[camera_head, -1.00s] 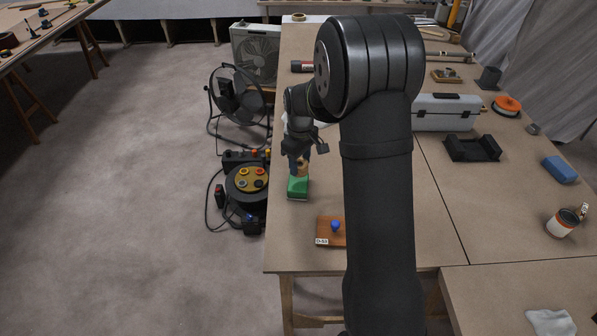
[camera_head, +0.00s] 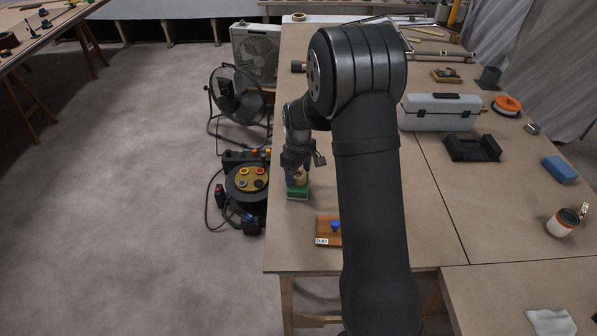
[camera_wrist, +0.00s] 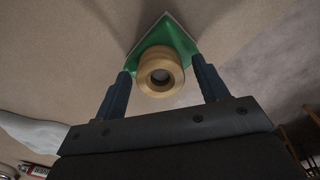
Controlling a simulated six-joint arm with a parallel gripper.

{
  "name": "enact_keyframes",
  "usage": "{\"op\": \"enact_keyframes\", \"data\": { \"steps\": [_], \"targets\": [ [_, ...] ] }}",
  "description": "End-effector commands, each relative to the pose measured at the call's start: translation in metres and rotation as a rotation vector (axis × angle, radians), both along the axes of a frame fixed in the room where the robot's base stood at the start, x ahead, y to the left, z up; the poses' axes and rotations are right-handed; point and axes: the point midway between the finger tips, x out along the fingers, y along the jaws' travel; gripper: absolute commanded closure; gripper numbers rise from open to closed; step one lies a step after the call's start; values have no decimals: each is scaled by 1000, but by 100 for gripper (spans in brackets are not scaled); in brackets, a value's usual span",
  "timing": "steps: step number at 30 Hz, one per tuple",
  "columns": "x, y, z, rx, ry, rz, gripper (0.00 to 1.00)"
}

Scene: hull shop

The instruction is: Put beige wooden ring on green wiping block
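The beige wooden ring (camera_wrist: 160,72) shows in the wrist view between my two fingers, its hole facing the camera. A small gap shows on each side between ring and fingers. The green wiping block (camera_wrist: 172,38) is right behind the ring, partly covered by it. The ring appears to rest on the block, though the contact is hidden. In the head view the ring (camera_head: 300,178) shows at the top of the green block (camera_head: 297,194), near the table's left edge. My gripper (camera_wrist: 162,76) is open around the ring; in the head view it (camera_head: 296,172) is just above the block.
A wooden board with a blue knob (camera_head: 336,226) lies in front of the block. A grey toolbox (camera_head: 440,118) and a black holder (camera_head: 472,148) stand to the right. A cable reel (camera_head: 247,182) and fan (camera_head: 240,98) are on the floor left of the table.

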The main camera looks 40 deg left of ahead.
Motion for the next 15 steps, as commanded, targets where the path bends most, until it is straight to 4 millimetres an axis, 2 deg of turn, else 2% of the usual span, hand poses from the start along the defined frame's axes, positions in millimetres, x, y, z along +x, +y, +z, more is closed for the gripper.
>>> {"op": "enact_keyframes", "data": {
  "steps": [8, 11, 15],
  "targets": [
    [0, 0, 5, 1, -1, 0, 33],
    [0, 1, 17, 2, -2, 0, 33],
    [0, 1, 46, 3, -3, 0, 33]
  ]
}}
